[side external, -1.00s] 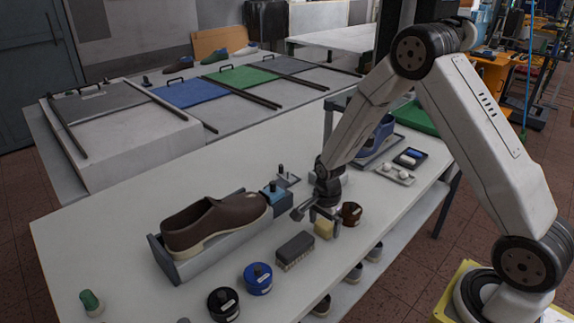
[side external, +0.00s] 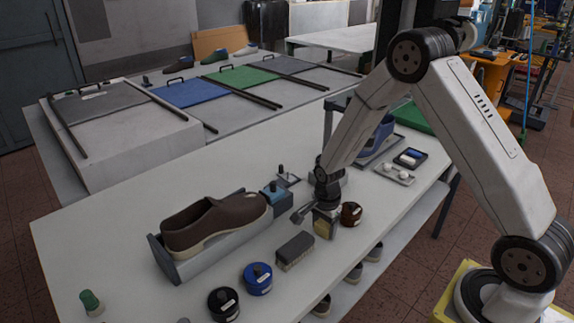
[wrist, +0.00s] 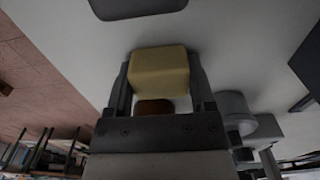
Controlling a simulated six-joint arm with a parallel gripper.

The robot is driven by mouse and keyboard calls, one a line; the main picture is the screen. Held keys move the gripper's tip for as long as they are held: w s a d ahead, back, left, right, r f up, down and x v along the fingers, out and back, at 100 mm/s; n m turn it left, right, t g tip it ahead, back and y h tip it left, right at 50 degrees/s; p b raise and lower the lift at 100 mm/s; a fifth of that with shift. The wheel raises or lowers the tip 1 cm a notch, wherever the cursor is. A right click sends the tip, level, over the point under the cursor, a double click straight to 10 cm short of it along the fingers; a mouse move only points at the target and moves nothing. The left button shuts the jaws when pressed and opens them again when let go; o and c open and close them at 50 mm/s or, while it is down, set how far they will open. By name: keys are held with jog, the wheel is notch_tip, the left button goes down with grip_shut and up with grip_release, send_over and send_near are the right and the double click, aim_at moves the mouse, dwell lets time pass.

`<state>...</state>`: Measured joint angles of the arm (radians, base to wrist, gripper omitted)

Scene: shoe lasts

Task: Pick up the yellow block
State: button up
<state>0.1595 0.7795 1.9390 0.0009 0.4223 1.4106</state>
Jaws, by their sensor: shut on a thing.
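The yellow block (wrist: 158,72) sits between the two fingers of my gripper (wrist: 160,85) in the wrist view, with a finger against each side. In the side view my gripper (side external: 325,222) points down at the table, and the yellow block (side external: 322,229) shows partly between its fingers. My gripper is shut on the block. The fingers hide part of the block in the side view, and I cannot tell whether it touches the table.
A dark brush (side external: 295,250) lies just left of my gripper, and a brown jar (side external: 351,213) stands close on its right. A brown shoe (side external: 215,224) rests on a grey holder. Blue (side external: 258,279) and black (side external: 223,304) jars stand toward the front.

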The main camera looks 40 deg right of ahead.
jog(key=shift+r, duration=0.1)
jog(key=shift+r, duration=1.1)
jog(key=s+a+r, duration=0.1)
jog(key=s+r, duration=0.9)
jog(key=s, duration=0.4)
jog(key=shift+a+r, duration=0.3)
jog(key=shift+a, duration=0.05)
